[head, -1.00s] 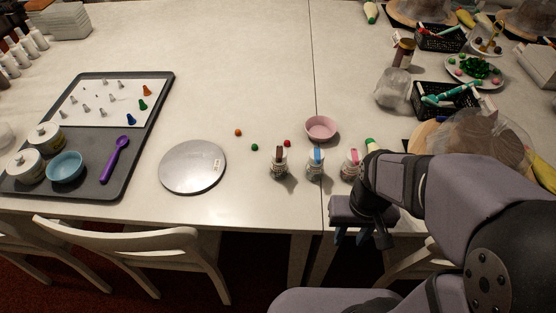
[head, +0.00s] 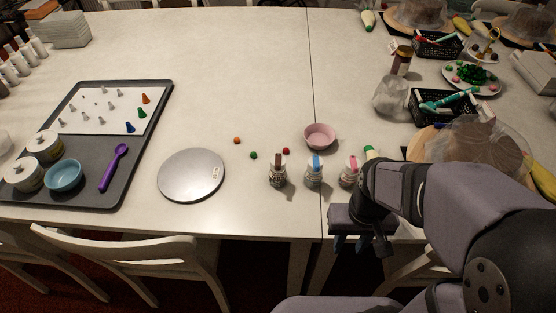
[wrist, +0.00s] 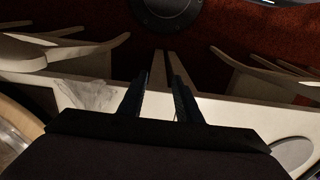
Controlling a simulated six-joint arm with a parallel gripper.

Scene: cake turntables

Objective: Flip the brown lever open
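A small patterned jar (head: 278,180) with a brown lever (head: 280,160) on its top stands near the table's front edge in the head view. It is the leftmost of three similar jars. To its right stand a jar with a blue lever (head: 316,162) and one with a pink lever (head: 352,165). The exact angle of the brown lever is too small to tell. My gripper (head: 350,245) is at the front table edge, right of and nearer than the brown-lever jar, apart from it and pointing down. In the wrist view my gripper (wrist: 160,98) is open and empty.
A pink bowl (head: 320,136) stands behind the jars, and several small colored balls lie nearby. A round silver turntable (head: 190,175) is to the left. A grey tray (head: 88,185) is farther left. White chairs (head: 150,245) stand below the front edge. The table's back middle is clear.

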